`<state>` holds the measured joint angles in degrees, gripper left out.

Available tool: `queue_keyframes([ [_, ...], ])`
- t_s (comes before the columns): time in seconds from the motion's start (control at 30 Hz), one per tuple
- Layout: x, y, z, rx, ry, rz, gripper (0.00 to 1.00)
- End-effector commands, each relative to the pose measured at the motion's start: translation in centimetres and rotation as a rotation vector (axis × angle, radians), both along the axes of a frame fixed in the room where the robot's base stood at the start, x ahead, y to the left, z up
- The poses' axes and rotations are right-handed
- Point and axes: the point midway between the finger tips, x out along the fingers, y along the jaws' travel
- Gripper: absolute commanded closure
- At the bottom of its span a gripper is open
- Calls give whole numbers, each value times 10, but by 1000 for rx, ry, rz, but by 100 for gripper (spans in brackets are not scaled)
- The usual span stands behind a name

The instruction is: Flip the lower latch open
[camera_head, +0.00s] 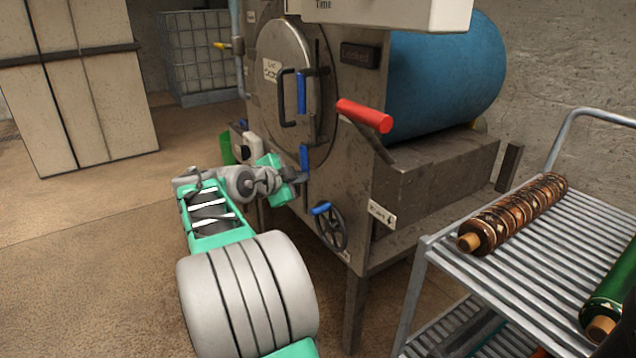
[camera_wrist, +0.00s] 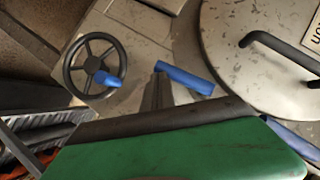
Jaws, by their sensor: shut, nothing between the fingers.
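The lower latch is a blue handle (camera_head: 304,158) at the lower rim of the machine's round metal door (camera_head: 272,95). It stands nearly upright in the head view. In the wrist view the lower latch (camera_wrist: 185,78) lies slanted beside the door's edge. My gripper (camera_head: 303,180) is shut and empty, just below the latch. In the wrist view its dark fingers (camera_wrist: 157,88) end close to the latch's left end; I cannot tell whether they touch. The green gripper body hides the bottom of that view. The upper latch (camera_head: 301,92) is another upright blue handle.
A black handwheel (camera_head: 331,228) with a blue knob is below the latch. A red lever (camera_head: 364,116) juts out at the machine's corner. A metal trolley (camera_head: 480,270) with a rolled rug (camera_head: 514,213) stands at right. Open floor lies at left.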

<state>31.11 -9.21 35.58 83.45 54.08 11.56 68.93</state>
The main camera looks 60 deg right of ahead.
Motion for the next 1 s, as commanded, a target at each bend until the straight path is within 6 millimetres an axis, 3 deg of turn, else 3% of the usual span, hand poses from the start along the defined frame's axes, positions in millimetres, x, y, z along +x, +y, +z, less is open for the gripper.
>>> queue_keyframes([
  [0.23,7,-8,-3,-1,0,-13,100],
  [0.8,2,-13,-3,-1,2,-30,100],
  [1.0,6,8,9,-2,0,-22,100],
])
